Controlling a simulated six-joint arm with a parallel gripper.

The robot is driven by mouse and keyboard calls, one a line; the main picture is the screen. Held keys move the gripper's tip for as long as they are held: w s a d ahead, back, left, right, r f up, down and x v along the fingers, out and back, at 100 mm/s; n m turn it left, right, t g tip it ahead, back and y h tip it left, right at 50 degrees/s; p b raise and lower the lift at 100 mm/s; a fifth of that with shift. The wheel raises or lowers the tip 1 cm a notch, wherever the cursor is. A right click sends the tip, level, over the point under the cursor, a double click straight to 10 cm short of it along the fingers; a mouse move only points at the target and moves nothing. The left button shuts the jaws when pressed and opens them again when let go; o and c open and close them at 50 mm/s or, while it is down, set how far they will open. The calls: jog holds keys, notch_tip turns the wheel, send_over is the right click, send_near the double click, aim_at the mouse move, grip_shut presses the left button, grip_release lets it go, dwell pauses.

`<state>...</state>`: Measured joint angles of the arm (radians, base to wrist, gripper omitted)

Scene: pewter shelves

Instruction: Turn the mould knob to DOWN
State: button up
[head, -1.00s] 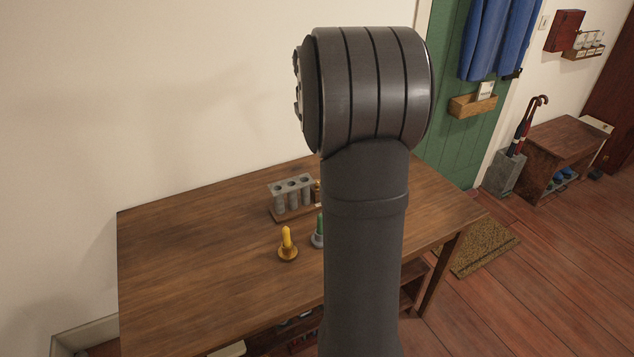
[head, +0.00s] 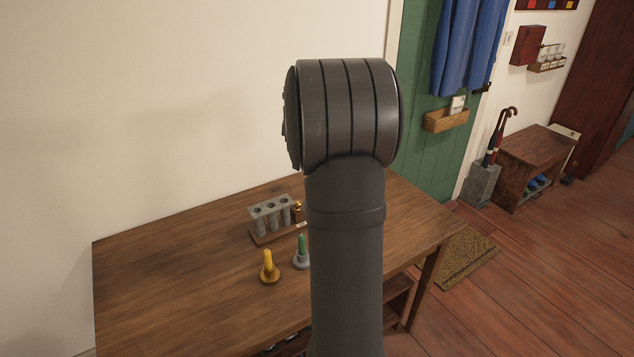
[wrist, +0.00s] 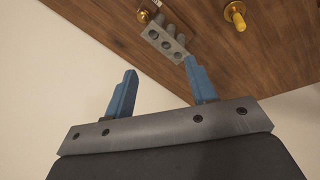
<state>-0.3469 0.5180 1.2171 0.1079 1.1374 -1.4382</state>
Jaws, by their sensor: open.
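A grey candle mould (head: 270,214) with several round tubes stands on a wooden base at the back of the table. It also shows in the wrist view (wrist: 165,41). A small brass part, which looks like its knob (head: 297,206), is at the mould's right end, close to my arm's outline. It is small at the top of the wrist view (wrist: 143,16). Its setting is too small to read. My gripper (wrist: 160,70) is open and empty, its two blue fingers apart, with the mould beyond them. It is not seen in the head view.
A yellow candle (head: 268,268) and a green candle (head: 301,252) stand in holders in front of the mould. The left of the wooden table (head: 170,275) is clear. A pale wall (head: 200,90) rises behind it. My arm hides part of the table's right side.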

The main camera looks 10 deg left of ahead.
jog(key=w+d+f+n+g+y, duration=0.1)
jog(key=w+d+f+n+y, duration=0.4)
jog(key=n, duration=0.6)
jog(key=w+d+f+n+g+y, duration=0.1)
jog(key=w+d+f+n+y, duration=0.2)
jog(key=f+n, duration=0.7)
jog(key=w+d+f+n+g+y, duration=0.1)
jog(key=w+d+f+n+y, duration=0.4)
jog(key=n, duration=0.8)
jog(key=shift+h, duration=0.9)
jog(key=x, duration=0.5)
jog(key=s+x, duration=0.1)
jog(key=x, duration=1)
jog(key=shift+s+a+r, duration=0.25)
jog(key=shift+c, duration=0.2)
jog(key=c, duration=0.9)
